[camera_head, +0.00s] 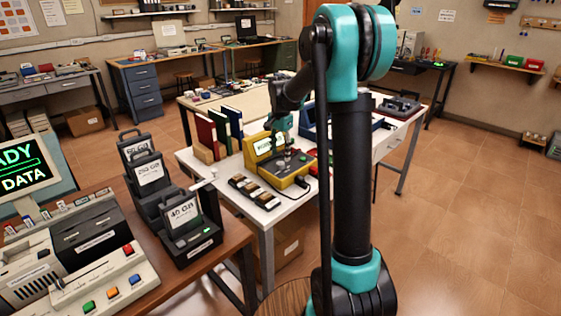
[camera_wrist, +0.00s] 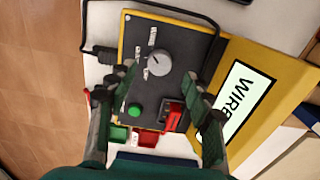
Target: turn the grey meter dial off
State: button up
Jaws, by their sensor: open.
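The grey meter dial (camera_wrist: 159,63) is a round knob with a pale pointer line on the dark panel of a yellow meter (camera_wrist: 252,72). In the wrist view it lies between and a little beyond the fingertips of my gripper (camera_wrist: 160,80), which is open and empty. The panel has printed labels around the dial; the one above it stands sideways and is too small to read surely. In the head view the yellow meter (camera_head: 264,146) stands on the white table, and my gripper (camera_head: 283,140) is over it, partly hiding its panel.
A green button (camera_wrist: 135,109) and a red switch (camera_wrist: 173,115) sit on the same panel near the fingers. A black cable (camera_wrist: 150,6) runs beside the meter. Upright books (camera_head: 222,130) stand left of it, and a small tray (camera_head: 257,193) lies in front.

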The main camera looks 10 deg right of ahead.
aim_at(281, 163)
jog(key=shift+f, duration=2)
jog(key=c, duration=1.2)
jog(key=shift+o, duration=0.2)
